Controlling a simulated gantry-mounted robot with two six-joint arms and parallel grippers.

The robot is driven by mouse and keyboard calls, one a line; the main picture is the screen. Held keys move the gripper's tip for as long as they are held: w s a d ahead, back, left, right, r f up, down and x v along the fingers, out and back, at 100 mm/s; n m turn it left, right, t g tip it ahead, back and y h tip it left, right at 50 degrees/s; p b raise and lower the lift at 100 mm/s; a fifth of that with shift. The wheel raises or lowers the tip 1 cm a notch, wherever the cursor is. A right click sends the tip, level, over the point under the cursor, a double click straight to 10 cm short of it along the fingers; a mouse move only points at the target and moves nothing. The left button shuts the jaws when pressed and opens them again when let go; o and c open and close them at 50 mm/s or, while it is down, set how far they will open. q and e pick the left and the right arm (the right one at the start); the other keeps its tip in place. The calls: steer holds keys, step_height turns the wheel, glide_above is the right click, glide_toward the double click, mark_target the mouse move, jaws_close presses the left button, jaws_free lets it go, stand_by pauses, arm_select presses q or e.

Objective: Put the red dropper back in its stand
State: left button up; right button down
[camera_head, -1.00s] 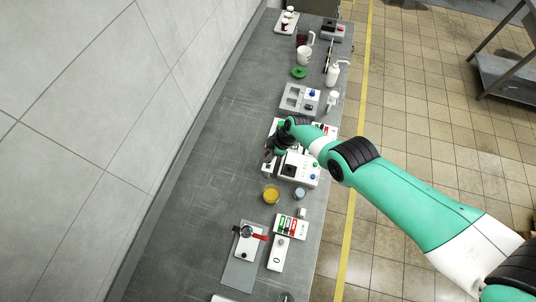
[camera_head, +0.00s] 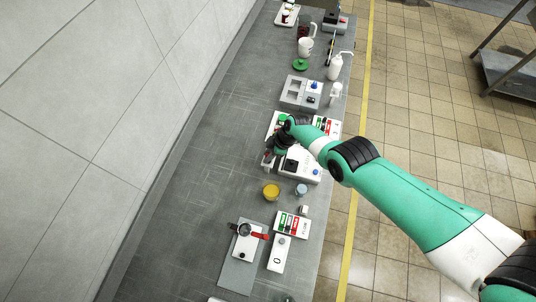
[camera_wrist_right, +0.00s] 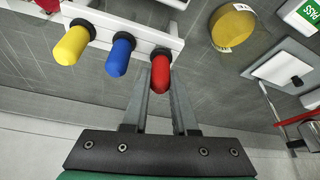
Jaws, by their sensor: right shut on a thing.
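The white dropper stand (camera_wrist_right: 133,22) runs across the top left of the wrist view and holds a blue dropper (camera_wrist_right: 120,55) and a yellow dropper (camera_wrist_right: 72,45). The red dropper is at the stand's right end, in line with the others. Its lower part is hidden, so I cannot tell whether it sits in a slot. In the head view the right gripper (camera_head: 271,152) mostly covers the stand. My left gripper is not in view.
A yellow-topped jar (camera_head: 271,190) stands close by, with a small bluish jar (camera_head: 301,190) beside it. A white device (camera_head: 300,165) is right of the gripper. A plate with a red lever (camera_head: 248,240) lies nearer. The bench's left side is clear.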

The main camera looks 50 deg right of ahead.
steer(key=shift+f, duration=0.25)
steer(key=shift+c, duration=0.7)
jaws_free()
steer(key=shift+r, duration=0.1)
step_height(320, 180, up, 6)
steer(key=p, duration=0.6)
stand_by(0.3)
